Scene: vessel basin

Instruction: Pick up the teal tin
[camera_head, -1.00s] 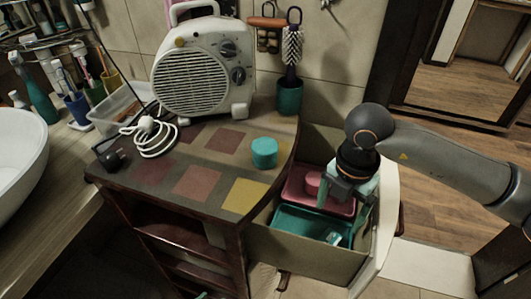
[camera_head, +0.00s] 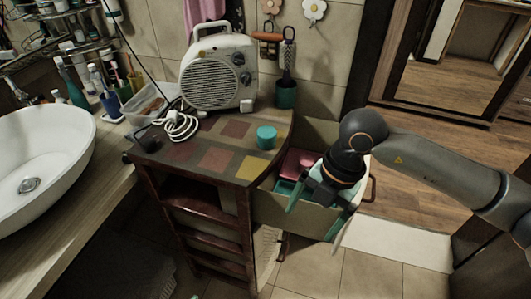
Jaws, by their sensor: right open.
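The teal tin (camera_head: 266,137) is a small round container standing upright on the tiled top of the wooden cabinet, near its right edge. My right gripper (camera_head: 315,208) comes in from the right and points down, with its two teal-tipped fingers spread and nothing between them. It is to the right of the tin and lower in the picture, apart from it, over the open drawer near its front wall. My left gripper is not in view.
The open drawer (camera_head: 285,210) holds a pink box (camera_head: 297,162) and a teal tray, partly hidden by my gripper. On the cabinet stand a white heater (camera_head: 218,75), a dark teal cup with a brush (camera_head: 286,95), and a coiled white cable (camera_head: 180,126). A sink (camera_head: 45,150) is at left.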

